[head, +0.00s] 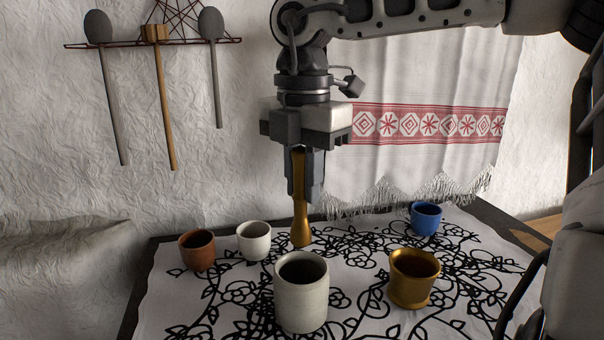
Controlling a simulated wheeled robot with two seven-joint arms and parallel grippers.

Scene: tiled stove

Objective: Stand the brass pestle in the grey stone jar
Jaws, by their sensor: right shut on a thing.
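The brass pestle (300,218) hangs upright in my right gripper (305,180), which is shut on its upper part. Its flared lower end is above and behind the rim of a tall grey-white jar (301,305) with a dark opening, which looks like the grey stone jar. The pestle is apart from the jar and outside it. The jar stands upright on the patterned cloth at the front middle. My left gripper is not in view.
A brass mortar (408,290) stands right of the jar. A small white cup (254,243) and a brown cup (198,252) stand at the back left, a blue cup (425,220) at the back right. Utensils (160,95) and an embroidered towel (430,140) hang on the wall.

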